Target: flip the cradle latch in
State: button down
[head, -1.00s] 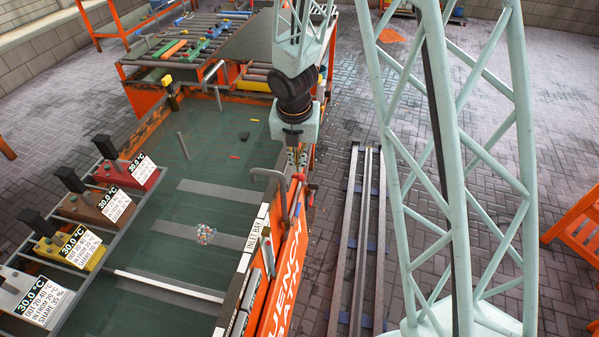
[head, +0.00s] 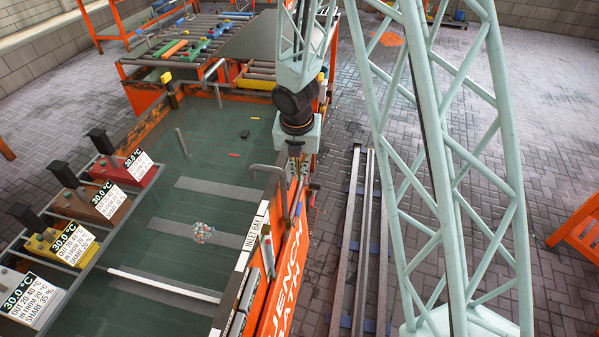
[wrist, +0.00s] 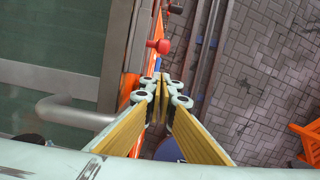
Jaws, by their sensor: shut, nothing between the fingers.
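My gripper (head: 297,170) hangs at the right edge of the green-floored tank, beside the bent grey pipe. In the wrist view my gripper (wrist: 159,82) has its yellow-sided fingers brought together at the tips, with nothing between them. A red knob (wrist: 163,46) on a short stem stands just beyond the fingertips, over the orange tank edge. It looks apart from the fingers. It may be the cradle latch, but I cannot tell for sure. No part in the head view is clearly the latch.
The bent grey pipe (head: 268,169) rises close left of my gripper; it also shows in the wrist view (wrist: 72,112). Long grey rails (head: 354,240) lie on the paved floor to the right. Several labelled boxes line the tank's left side. A roller table (head: 260,75) stands behind.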

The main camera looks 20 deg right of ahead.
jog(key=w+d+f+b, duration=0.1)
jog(key=w+f, duration=0.2)
jog(key=f, duration=0.1)
jog(key=shift+w+d+f, duration=0.25)
jog(key=shift+w+d, duration=0.05)
jog(key=shift+w, duration=0.1)
jog(key=shift+w, duration=0.1)
dwell(0.5)
